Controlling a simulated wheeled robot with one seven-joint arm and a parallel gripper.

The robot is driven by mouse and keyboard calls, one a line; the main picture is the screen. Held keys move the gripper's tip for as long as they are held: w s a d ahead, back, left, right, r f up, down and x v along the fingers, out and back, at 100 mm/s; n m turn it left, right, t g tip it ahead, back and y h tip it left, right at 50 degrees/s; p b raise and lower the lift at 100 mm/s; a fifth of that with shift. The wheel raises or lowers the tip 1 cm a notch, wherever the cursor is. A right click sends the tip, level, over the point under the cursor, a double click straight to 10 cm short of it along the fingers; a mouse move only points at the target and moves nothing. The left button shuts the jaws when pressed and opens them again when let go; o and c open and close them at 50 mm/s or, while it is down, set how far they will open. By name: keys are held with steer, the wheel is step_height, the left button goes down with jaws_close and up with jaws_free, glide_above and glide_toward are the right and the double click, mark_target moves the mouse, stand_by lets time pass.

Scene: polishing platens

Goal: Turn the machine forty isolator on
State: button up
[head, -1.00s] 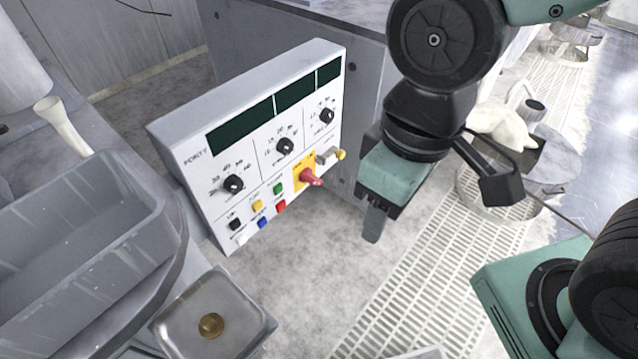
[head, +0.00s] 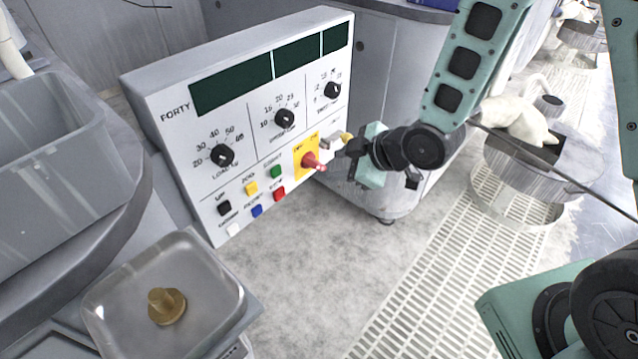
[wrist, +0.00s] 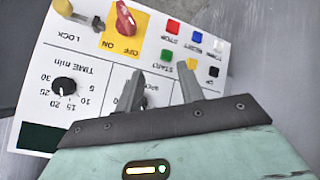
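The control panel (head: 180,87) is labelled FORTY. Its isolator is a red rotary handle (head: 313,162) on a yellow plate (head: 299,155) at the lower right of the panel face. The red handle also shows at the top of the wrist view (wrist: 125,17), over OFF and ON labels; I cannot tell for sure which it points to. My gripper (head: 342,160) is just right of the handle in the head view. In the wrist view my gripper (wrist: 160,72) has two separated fingers with nothing between them, apart from the handle in the picture.
A metal and yellow lock piece (head: 338,141) sits beside the isolator. Black knobs (head: 221,155) and coloured buttons, including a red one (head: 279,194), share the panel. A tray with a brass part (head: 167,306) stands front left. Floor grating (head: 440,260) lies right.

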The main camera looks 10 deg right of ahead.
steer(key=w+d+f+n+t+y+b, duration=0.2)
steer(key=d+f+t+y+b, duration=0.15)
steer(key=f+b, duration=0.45)
steer(key=t+b, duration=0.2)
steer(key=t, duration=0.2)
glide_toward(321, 168)
steer(key=shift+y, duration=0.45)
steer(key=x, duration=0.5)
steer(key=b+x, duration=0.1)
steer(key=x, duration=0.4)
steer(key=shift+w+a+f, duration=0.15)
steer(key=shift+w+f, duration=0.05)
steer(key=shift+w, duration=0.1)
jaws_close()
